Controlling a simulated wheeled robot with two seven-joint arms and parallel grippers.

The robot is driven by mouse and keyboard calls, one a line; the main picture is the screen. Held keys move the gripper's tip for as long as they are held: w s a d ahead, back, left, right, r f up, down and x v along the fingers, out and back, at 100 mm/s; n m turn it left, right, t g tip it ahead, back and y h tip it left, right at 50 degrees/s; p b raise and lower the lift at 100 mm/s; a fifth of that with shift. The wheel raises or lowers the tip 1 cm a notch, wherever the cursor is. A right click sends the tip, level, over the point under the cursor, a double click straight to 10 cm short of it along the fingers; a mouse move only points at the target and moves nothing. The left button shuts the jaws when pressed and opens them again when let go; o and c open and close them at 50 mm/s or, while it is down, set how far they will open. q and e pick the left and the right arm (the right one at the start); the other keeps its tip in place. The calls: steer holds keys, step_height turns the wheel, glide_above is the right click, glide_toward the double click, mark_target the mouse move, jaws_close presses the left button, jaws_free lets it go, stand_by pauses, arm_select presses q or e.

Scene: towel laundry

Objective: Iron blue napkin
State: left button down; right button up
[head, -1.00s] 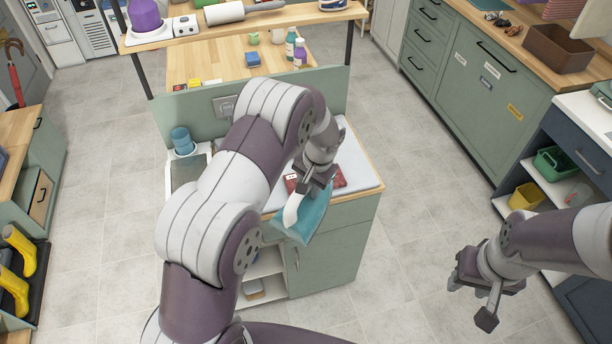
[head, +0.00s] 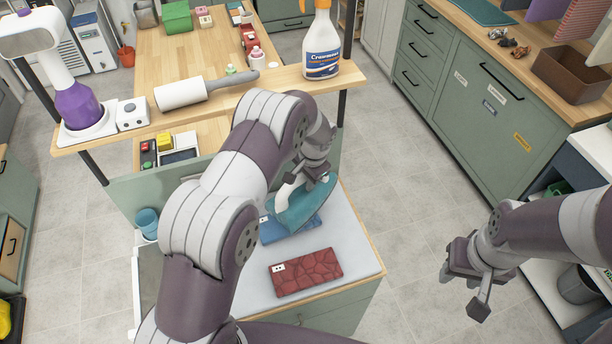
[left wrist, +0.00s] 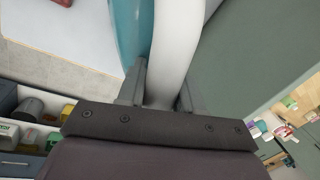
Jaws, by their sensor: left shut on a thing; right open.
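The blue napkin (head: 283,230) lies folded on the pale top of the ironing counter (head: 352,256), partly hidden by the iron and my left arm. The teal iron (head: 308,207) with its white handle is over the napkin's right part; I cannot tell whether it touches the cloth. My left gripper (head: 303,180) is shut on the iron's handle. In the left wrist view the white handle (left wrist: 176,45) stands between the fingers (left wrist: 160,92), beside the teal body (left wrist: 126,30). My right gripper (head: 462,285) is open and empty, right of the counter.
A folded red patterned napkin (head: 305,272) lies in front of the blue one. A blue cup (head: 147,223) stands at the counter's left. A shelf behind holds a spray bottle (head: 321,45), lint roller (head: 190,93) and purple-bodied device (head: 80,106). Floor right of the counter is clear.

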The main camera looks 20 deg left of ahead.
arm_select(q)
steer(key=shift+w+r, duration=0.15)
steer(key=shift+r, duration=0.1)
steer(key=shift+s, duration=0.2)
steer(key=shift+s+f+b, duration=0.2)
steer(key=shift+b, duration=0.2)
steer(key=shift+s+d+f, duration=0.1)
steer(key=shift+f, duration=0.3)
steer(key=f+b, duration=0.3)
steer(key=f, duration=0.1)
steer(key=shift+w+f, duration=0.1)
steer(key=shift+w, duration=0.25)
steer(key=shift+s, duration=0.1)
arm_select(e)
steer(key=f, duration=0.3)
steer(key=shift+s+f, duration=0.15)
steer(key=shift+s, duration=0.15)
arm_select(q)
steer(key=shift+s, duration=0.1)
arm_select(e)
steer(key=shift+s+d, duration=0.1)
